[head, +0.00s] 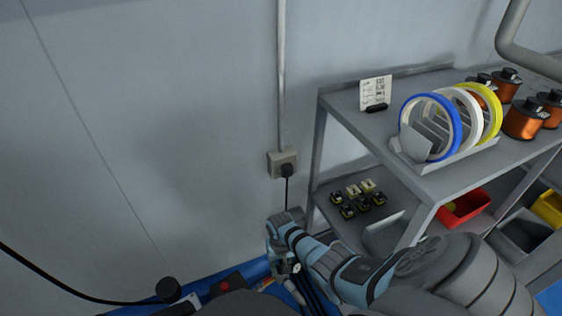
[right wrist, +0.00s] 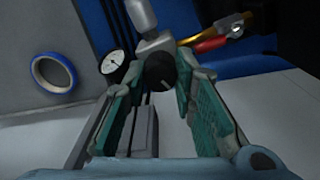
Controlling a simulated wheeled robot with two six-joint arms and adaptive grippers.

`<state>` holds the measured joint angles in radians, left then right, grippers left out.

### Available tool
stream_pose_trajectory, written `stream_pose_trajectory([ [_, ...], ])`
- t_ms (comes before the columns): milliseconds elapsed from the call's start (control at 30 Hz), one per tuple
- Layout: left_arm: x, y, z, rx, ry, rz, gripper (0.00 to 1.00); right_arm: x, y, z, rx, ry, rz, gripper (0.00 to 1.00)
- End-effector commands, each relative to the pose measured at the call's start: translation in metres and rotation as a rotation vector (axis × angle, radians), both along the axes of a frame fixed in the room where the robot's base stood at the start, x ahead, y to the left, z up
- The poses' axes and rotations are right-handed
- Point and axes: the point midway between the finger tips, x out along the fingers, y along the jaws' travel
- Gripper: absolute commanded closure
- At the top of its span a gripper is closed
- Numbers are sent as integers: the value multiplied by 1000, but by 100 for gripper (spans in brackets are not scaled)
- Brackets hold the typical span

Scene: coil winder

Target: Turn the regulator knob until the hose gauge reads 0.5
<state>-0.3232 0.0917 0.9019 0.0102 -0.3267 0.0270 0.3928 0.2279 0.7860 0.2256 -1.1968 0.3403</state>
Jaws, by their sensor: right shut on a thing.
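The regulator knob (right wrist: 158,73) is black and sits between the tips of my right gripper (right wrist: 150,82) in the right wrist view. The gripper's green-padded fingers are shut on it from both sides. The grey regulator body (right wrist: 156,44) is just beyond the knob. A round white gauge (right wrist: 115,65) with a dark rim is beside it on the left; its scale is too small to read. In the head view my right gripper (head: 279,262) is low in the middle, and the regulator is hidden or too small to make out. My left gripper is not in view.
A brass fitting with a red part (right wrist: 211,45) is close by on the right of the regulator. A blue tape roll (right wrist: 36,72) is at left. In the head view a grey shelf (head: 345,104) with tape rolls and copper coils stands right, and a wall socket (head: 275,161) is behind.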

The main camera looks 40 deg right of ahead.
Motion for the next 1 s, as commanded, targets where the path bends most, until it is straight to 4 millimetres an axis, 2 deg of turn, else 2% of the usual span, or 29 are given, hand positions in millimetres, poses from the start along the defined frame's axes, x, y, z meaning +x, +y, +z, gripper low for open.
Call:
stream_pose_trajectory([
  [233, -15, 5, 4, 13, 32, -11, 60, 0, 1, 2, 1, 0, -165, 100],
  [700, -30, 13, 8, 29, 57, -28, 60, 0, 1, 1, 2, 0, -600, 100],
  [1000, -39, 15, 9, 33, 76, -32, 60, 0, 1, 0, 2, 0, -813, 100],
])
